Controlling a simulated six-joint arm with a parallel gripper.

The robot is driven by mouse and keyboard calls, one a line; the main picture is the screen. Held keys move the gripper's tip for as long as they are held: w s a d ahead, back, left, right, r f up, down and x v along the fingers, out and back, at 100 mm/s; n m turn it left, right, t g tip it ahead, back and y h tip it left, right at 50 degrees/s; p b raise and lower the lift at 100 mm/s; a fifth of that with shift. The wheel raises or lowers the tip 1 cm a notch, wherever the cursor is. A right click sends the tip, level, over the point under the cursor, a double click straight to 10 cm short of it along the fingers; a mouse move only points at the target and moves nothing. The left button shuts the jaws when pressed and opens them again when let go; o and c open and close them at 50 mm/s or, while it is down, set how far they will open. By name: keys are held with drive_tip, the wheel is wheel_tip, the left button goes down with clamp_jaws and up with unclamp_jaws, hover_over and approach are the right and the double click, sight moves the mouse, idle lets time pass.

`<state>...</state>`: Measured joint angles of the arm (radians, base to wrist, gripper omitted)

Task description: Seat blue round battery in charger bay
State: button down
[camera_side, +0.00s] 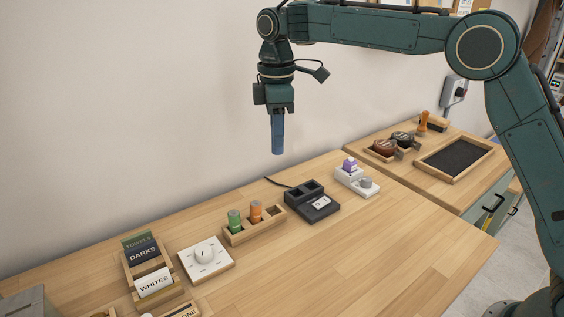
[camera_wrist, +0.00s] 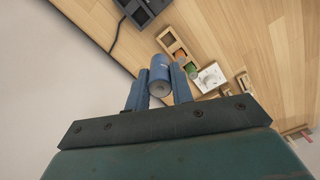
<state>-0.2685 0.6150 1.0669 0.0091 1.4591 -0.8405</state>
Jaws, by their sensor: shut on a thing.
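My gripper (camera_side: 278,118) is shut on the blue round battery (camera_side: 278,140) and holds it high above the table, pointing down. In the wrist view the battery (camera_wrist: 159,75) sits between the two blue fingers of my gripper (camera_wrist: 160,85). The dark charger (camera_side: 312,203) stands on the table below and to the right of the battery, apart from it. Its bays are at the back and look empty. A corner of the charger (camera_wrist: 146,10) shows at the top of the wrist view.
A wooden holder (camera_side: 242,235) with a green battery (camera_side: 235,220) and an orange battery (camera_side: 256,211) stands left of the charger; its right slot looks empty. A white dial box (camera_side: 220,264) is further left. A white device with a purple piece (camera_side: 350,165) stands right. The wall is behind.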

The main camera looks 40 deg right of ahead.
drive_tip(key=d+f, duration=0.6)
drive_tip(key=f, duration=0.3)
drive_tip(key=shift+w+f, duration=0.2)
drive_tip(key=shift+w, duration=0.05)
drive_tip(key=shift+f, duration=0.1)
drive_tip(key=shift+f, duration=1.65)
drive_tip(key=shift+f, duration=1.5)
idle(1.7)
drive_tip(key=c, duration=1.1)
unclamp_jaws()
drive_tip(key=shift+c, duration=0.2)
drive_tip(key=shift+o, duration=0.4)
drive_tip(key=o, duration=0.4)
